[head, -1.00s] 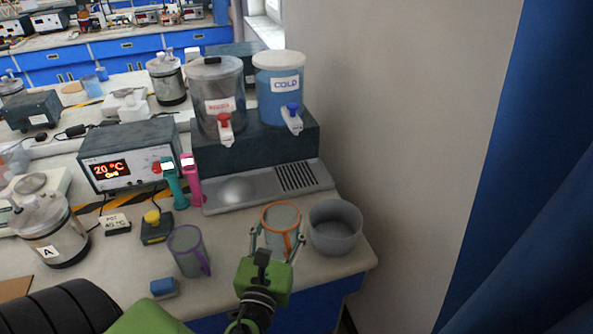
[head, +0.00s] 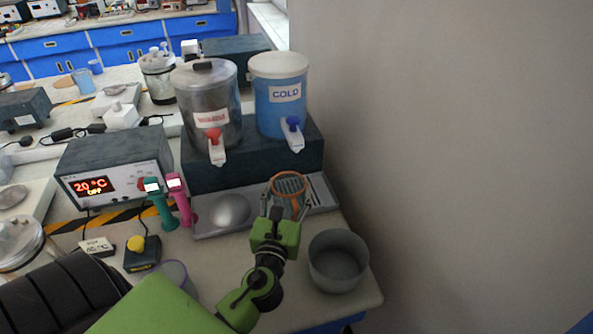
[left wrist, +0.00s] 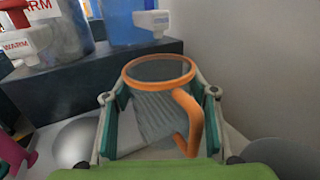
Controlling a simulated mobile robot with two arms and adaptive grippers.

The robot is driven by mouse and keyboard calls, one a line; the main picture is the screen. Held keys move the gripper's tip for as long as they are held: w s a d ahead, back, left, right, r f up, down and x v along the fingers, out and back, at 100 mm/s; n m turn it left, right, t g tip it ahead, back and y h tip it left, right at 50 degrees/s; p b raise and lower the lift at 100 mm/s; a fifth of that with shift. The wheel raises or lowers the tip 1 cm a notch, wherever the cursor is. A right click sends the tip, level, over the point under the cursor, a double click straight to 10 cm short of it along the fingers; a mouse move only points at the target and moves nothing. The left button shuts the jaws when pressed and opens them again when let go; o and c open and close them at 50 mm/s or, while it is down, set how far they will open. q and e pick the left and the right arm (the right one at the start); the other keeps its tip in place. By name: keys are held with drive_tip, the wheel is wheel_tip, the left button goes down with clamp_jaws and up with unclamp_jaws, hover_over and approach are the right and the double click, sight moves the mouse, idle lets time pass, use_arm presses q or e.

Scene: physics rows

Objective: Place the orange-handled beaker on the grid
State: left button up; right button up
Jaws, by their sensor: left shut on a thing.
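The orange-handled beaker (head: 289,179), clear with an orange rim, is held in my left gripper (head: 286,206) over the right end of the metal drip tray (head: 207,226). In the left wrist view the beaker (left wrist: 188,122) is between both fingers (left wrist: 160,115), its handle toward the camera. The grid is the slotted right part of the tray; its slots show through the clear beaker, which hides most of them. I cannot tell whether the beaker's base touches the grid. My right gripper is not in view.
The cold dispenser (head: 280,110) and warm dispenser (head: 207,105) stand on a dark block just behind the tray. A grey bowl (head: 338,262) stands at right by the bench edge. Teal (head: 160,205) and pink (head: 180,200) handled items stand at left. A purple-rimmed beaker (head: 177,275) is partly hidden by my arm.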

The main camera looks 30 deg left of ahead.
sight(291, 180)
use_arm(q)
drive_tip(key=x, duration=0.5)
drive_tip(key=shift+w+a, duration=0.1)
drive_tip(key=shift+w, duration=0.05)
drive_tip(key=w+f+b, duration=0.1)
drive_tip(key=w+a+f+b, duration=0.1)
drive_tip(key=w+b, duration=0.1)
drive_tip(key=w+a+f+b, duration=0.1)
drive_tip(key=w+f, duration=0.1)
drive_tip(key=shift+w+a+b, duration=0.15)
drive_tip(key=shift+w+b, duration=0.05)
drive_tip(key=shift+b, duration=0.15)
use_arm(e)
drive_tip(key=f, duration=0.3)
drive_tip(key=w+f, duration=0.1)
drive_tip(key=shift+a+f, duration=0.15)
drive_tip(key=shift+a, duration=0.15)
use_arm(q)
drive_tip(key=shift+r, duration=0.1)
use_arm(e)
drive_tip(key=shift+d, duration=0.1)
use_arm(q)
drive_tip(key=shift+f, duration=0.25)
drive_tip(key=o, duration=1.1)
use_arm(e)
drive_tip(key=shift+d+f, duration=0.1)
